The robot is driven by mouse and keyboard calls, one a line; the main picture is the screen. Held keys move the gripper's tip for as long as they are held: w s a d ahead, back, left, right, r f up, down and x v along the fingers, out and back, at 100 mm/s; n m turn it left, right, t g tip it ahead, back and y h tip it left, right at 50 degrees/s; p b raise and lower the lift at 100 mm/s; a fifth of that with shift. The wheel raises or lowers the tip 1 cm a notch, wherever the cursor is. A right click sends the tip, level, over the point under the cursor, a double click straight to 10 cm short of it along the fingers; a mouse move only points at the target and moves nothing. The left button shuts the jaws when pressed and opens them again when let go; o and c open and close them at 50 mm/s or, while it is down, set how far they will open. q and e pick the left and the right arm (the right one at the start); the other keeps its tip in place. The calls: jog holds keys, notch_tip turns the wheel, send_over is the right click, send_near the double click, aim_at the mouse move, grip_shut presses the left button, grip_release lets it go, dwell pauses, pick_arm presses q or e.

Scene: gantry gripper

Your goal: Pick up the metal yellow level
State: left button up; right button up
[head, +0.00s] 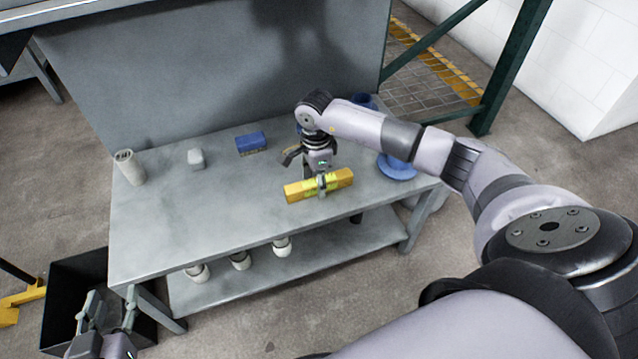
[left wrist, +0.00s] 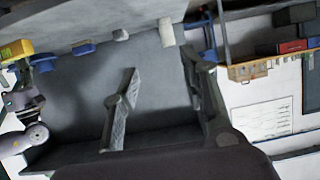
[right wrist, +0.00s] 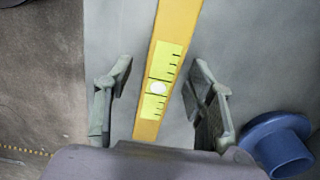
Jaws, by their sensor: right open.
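The yellow level (head: 300,190) lies near the front edge of the grey table, its long side roughly along that edge. In the right wrist view the level (right wrist: 178,30) runs between the two open fingers, with its light green scale and white round spot facing the camera. My right gripper (head: 322,184) is open over the level, one finger to each side, and no finger clearly touches it. It also shows in the right wrist view (right wrist: 160,95). My left gripper (head: 105,325) is low at the lower left, away from the level; its fingers are apart in the left wrist view (left wrist: 158,100).
On the table (head: 160,225) are a white cylinder (head: 129,167), a small white object (head: 196,158), a blue box (head: 250,143) and a blue flanged part (head: 397,167) right of the level. Several white parts (head: 240,260) stand on the lower shelf. A black bin (head: 62,300) is at lower left.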

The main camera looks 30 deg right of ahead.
jog(key=shift+f, duration=0.5)
jog(key=shift+c, duration=0.2)
grip_shut()
